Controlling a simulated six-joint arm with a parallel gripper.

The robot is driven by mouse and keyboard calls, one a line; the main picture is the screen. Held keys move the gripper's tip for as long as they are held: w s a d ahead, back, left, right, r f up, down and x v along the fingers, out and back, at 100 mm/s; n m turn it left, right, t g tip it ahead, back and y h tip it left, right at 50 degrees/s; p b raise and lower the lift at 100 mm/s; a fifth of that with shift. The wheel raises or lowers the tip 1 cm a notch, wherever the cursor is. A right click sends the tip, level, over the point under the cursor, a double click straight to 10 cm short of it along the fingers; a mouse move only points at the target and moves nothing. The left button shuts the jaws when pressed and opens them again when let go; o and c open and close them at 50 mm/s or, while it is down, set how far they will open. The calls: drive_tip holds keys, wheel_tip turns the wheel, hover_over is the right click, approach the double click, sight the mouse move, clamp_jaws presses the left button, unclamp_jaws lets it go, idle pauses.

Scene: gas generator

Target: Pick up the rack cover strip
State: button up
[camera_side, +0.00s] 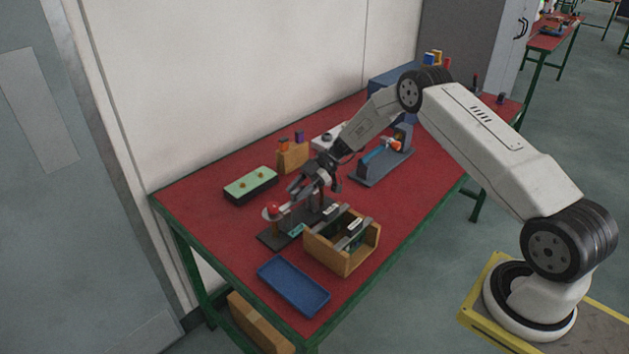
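My gripper (315,189) is above the dark fixture plate (272,238) and behind the wooden rack box (343,260). Its two fingers look spread apart, and I see nothing held between them. The wooden box has grey strips across its top, with small white labels; one strip (355,228) lies at its right side. I cannot tell for sure which strip is the rack cover strip. The fixture plate carries a red round knob (272,209) on a post, and its rear part is partly hidden by my gripper.
An empty blue tray (293,287) lies at the front table edge. A green-topped black box (250,186) and a wooden block with bottles (292,157) stand at the back left. A grey fixture (384,165) stands to the right. Red tabletop (410,195) is clear near the right edge.

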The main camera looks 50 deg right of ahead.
clamp_jaws()
drive_tip(key=shift+r, duration=0.1)
drive_tip(key=s+r, duration=0.4)
drive_tip(key=s, duration=0.3)
drive_tip(key=s+r, duration=0.3)
drive_tip(key=s, duration=0.4)
drive_tip(key=shift+r, duration=0.4)
idle(0.6)
